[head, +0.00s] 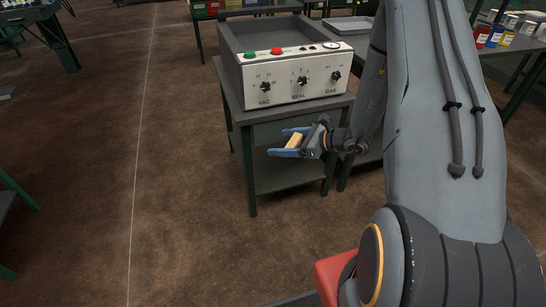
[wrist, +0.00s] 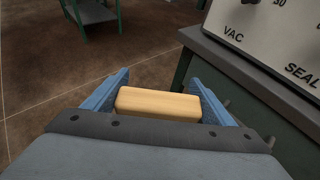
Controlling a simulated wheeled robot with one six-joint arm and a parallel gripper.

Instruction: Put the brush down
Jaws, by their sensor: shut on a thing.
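The brush (head: 295,141) shows as a pale wooden block between the blue fingers of my gripper (head: 291,143). In the wrist view the wooden block of the brush (wrist: 158,103) lies across the space between the two blue fingers of my gripper (wrist: 158,88). The gripper is shut on it. No bristles show in either view. The gripper holds the brush in front of a dark table (head: 240,113), near its front edge and below the panel of the machine on it.
A sealing machine (head: 300,78) with VAC, SEAL and GAS knobs takes up most of the tabletop. A grey tray (head: 348,25) lies behind it. A shelf with cans (head: 497,35) stands at right.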

